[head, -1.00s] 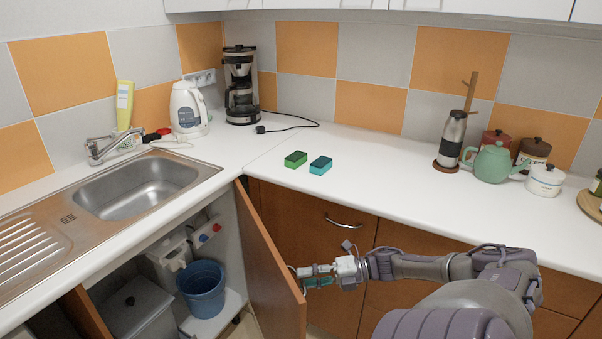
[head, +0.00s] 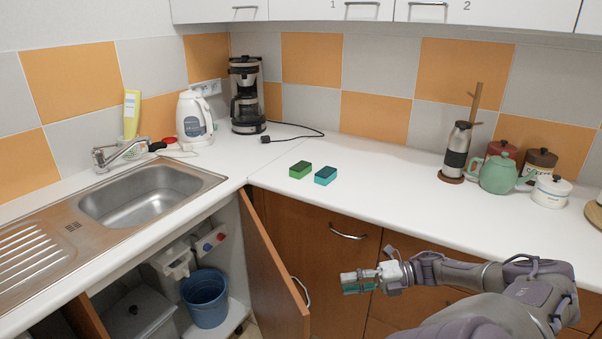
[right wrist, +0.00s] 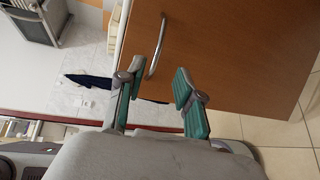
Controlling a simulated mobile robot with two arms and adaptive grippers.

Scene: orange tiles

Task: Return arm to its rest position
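My right gripper (head: 358,282) is in front of the wooden drawer fronts below the counter, to the right of the open cabinet door (head: 272,275). In the right wrist view its two green-padded fingers (right wrist: 155,103) are spread apart with nothing between them. In that view a wooden door panel with a metal handle (right wrist: 157,45) lies beyond the fingers. My left gripper is in neither view.
The cabinet under the sink (head: 150,195) stands open, with a blue bucket (head: 205,300) inside. A green sponge (head: 300,170) and a blue sponge (head: 325,176) lie on the white counter (head: 390,185). A teapot (head: 497,174) stands at the right.

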